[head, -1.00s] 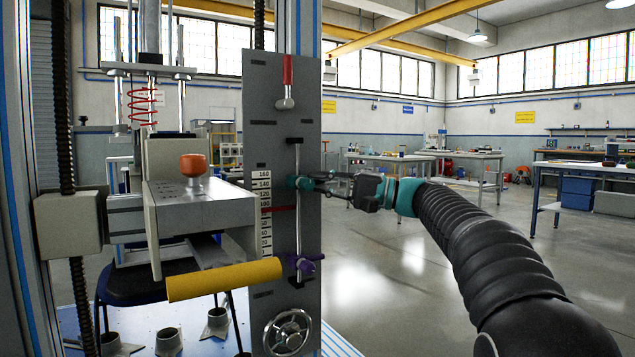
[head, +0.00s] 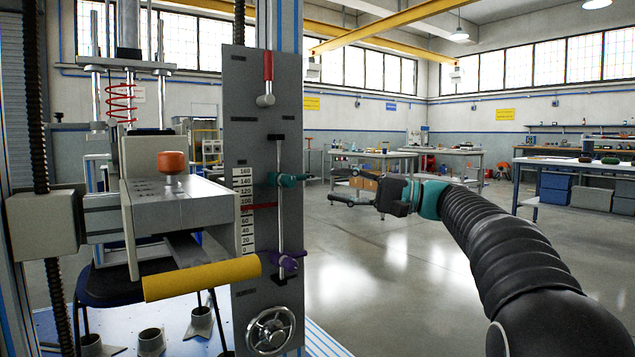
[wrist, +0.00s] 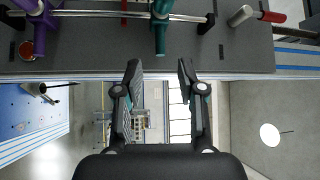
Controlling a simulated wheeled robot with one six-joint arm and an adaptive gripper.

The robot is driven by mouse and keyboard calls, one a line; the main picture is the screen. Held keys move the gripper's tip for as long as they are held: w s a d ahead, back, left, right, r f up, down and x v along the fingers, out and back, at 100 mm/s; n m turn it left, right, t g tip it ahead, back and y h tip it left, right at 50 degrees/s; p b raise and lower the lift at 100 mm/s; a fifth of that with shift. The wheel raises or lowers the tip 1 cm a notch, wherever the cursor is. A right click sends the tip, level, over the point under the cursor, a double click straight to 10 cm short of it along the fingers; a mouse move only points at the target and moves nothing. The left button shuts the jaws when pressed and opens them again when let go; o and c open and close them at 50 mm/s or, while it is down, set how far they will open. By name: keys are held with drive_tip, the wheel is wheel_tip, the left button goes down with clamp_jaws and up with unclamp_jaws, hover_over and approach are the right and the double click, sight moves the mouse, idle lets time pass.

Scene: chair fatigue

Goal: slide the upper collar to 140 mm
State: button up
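The teal upper collar (head: 287,180) sits on the vertical rod (head: 281,220) of the grey panel (head: 262,100), about level with the 140 mark of the white scale (head: 243,210). The teal collar also shows in the wrist view (wrist: 160,35), on the rod that lies across the top. A purple lower collar (head: 288,261) sits near the 0 mark; it is at the left in the wrist view (wrist: 40,30). My gripper (head: 342,187) is open and empty, to the right of the teal collar and apart from it. Its spread fingers point at the collar in the wrist view (wrist: 158,72).
A red-handled lever (head: 267,75) is above the rod and a handwheel (head: 271,329) below it. A yellow roller (head: 202,278) and an orange knob (head: 173,162) are left of the panel. Open floor (head: 390,290) lies to the right; workbenches are far off.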

drive_tip(key=shift+v, duration=1.9)
drive_tip(key=w+f+m+t+h, duration=0.2)
drive_tip(key=w+f+m+h, duration=0.15)
drive_tip(key=f, duration=0.75)
drive_tip(key=s+d+f+m+h, duration=0.2)
drive_tip(key=s+f+h, duration=0.45)
drive_tip(key=f, duration=0.55)
drive_tip(key=s+d+f+n+g+h+p, duration=0.15)
drive_tip(key=s+f+h, duration=0.25)
drive_tip(key=s, duration=0.6)
drive_tip(key=s+d+f+n+g+h+p, duration=0.1)
drive_tip(key=s+d+f+n+h, duration=0.2)
drive_tip(key=s, duration=0.7)
drive_tip(key=s+r+n+t+h+p, duration=0.1)
drive_tip(key=s+t+h+p, duration=0.1)
drive_tip(key=s, duration=1)
drive_tip(key=shift+d+r+t+p, duration=0.25)
drive_tip(key=shift+t+p, duration=0.1)
drive_tip(key=shift+p, duration=0.1)
